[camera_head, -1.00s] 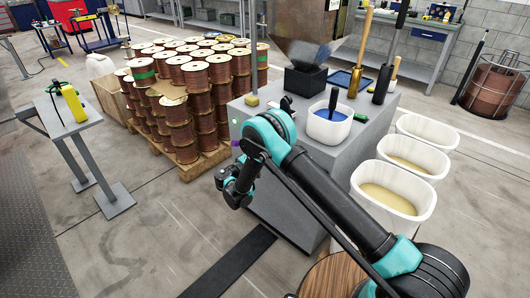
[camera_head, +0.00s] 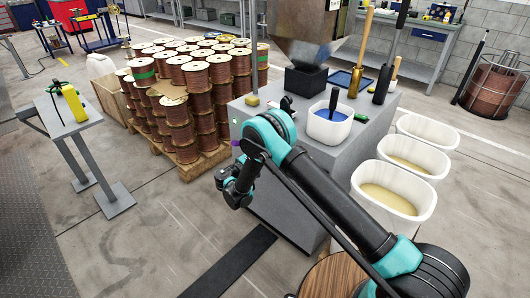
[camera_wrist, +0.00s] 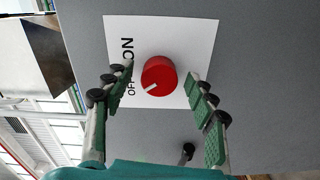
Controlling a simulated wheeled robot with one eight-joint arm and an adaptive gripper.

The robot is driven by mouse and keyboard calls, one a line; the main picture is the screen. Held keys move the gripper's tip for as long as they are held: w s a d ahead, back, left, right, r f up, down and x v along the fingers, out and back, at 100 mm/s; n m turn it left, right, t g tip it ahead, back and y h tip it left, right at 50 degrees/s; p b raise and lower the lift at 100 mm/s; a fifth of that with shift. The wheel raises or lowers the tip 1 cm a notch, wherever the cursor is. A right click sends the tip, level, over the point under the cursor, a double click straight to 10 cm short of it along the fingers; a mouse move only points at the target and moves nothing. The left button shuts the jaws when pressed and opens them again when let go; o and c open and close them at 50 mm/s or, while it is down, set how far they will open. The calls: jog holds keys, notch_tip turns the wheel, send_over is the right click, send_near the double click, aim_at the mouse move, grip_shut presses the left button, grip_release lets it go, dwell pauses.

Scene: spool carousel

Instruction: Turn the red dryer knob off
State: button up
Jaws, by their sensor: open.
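The red dryer knob (camera_wrist: 159,76) is round, with a white pointer mark aimed to the lower left in the wrist view. It sits on a white label (camera_wrist: 180,32) with sideways lettering, ON at the upper left and OFF, partly covered, at the lower left. My gripper (camera_wrist: 158,78) is open, with one finger on each side of the knob. Gaps show between the fingers and the knob. In the head view my gripper (camera_head: 236,190) is low beside the grey cabinet (camera_head: 285,190); the knob is hidden there.
A small dark peg (camera_wrist: 187,150) stands below the knob in the wrist view. A white tub (camera_head: 330,125) and a black box (camera_head: 305,80) are on the cabinet. Copper spools (camera_head: 190,95) stack on a pallet to the left. White bins (camera_head: 393,185) stand right.

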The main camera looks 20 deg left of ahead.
jog(key=v, duration=1.2)
jog(key=shift+a, duration=0.1)
